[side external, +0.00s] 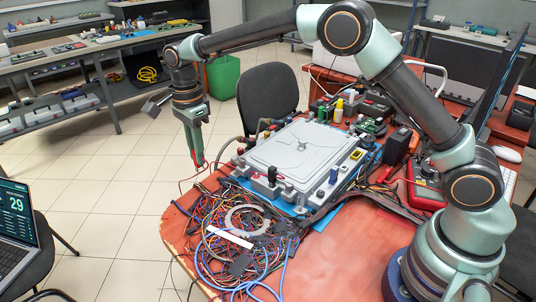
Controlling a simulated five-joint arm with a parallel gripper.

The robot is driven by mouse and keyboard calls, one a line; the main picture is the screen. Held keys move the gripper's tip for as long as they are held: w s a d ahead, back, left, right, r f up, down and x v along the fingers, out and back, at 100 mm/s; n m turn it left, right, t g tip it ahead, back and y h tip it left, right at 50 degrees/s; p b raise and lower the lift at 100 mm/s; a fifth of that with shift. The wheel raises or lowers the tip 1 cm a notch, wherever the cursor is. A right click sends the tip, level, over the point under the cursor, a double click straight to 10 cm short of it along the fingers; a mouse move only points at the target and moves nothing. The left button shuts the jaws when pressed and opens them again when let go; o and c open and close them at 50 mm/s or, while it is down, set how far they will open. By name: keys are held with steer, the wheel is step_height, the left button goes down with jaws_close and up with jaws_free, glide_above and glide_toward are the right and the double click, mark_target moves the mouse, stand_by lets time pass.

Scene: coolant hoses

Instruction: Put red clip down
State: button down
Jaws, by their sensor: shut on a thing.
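A tangle of coloured wires (225,272) covers the front left of the red table (345,265). The grey case (305,148) sits on a blue mat behind it. Electronics and a red meter (425,188) stand to the right. The table's front middle is fairly clear.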

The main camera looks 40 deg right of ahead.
step_height(320, 180, down, 12)
steer(key=shift+r, duration=0.15)
stand_by(0.3)
steer(key=c, duration=0.8)
jaws_free()
steer(key=shift+c, duration=0.2)
